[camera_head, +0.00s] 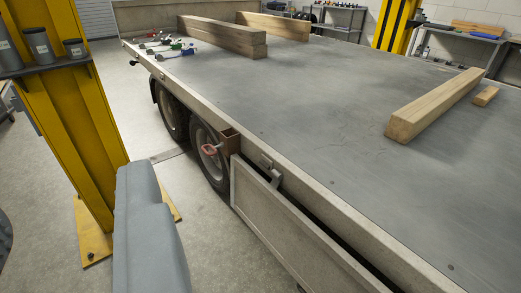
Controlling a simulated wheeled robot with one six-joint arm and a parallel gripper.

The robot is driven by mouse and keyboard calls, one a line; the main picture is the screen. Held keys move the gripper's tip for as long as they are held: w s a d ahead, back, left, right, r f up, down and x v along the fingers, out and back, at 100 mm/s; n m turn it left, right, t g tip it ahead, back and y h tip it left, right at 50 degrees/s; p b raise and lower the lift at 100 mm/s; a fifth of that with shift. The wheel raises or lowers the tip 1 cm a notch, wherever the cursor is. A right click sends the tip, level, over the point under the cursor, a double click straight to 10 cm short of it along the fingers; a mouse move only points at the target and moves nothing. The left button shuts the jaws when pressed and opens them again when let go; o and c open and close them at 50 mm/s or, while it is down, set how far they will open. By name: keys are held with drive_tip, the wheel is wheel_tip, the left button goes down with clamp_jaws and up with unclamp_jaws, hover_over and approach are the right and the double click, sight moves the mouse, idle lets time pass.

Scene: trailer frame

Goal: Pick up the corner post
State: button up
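A short brown post-like piece (231,143) stands upright at the trailer's near side edge, at the end of the hanging side board. A red handle (209,150) sticks out beside it. I cannot tell for sure whether this piece is the corner post; no other clear corner post shows. A grey rounded part of mine (150,235), which may be my gripper, rises at the lower left, in front of and apart from the trailer. No separate fingertips show, so I cannot tell whether the gripper is open or holds anything.
The grey trailer bed (310,120) carries wooden beams (435,105) and several straps (165,45). A side board (285,235) hangs down its near side. A yellow lift column (75,120) stands close at left. Concrete floor lies between column and trailer.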

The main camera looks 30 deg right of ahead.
idle(0.4)
drive_tip(key=o, duration=0.5)
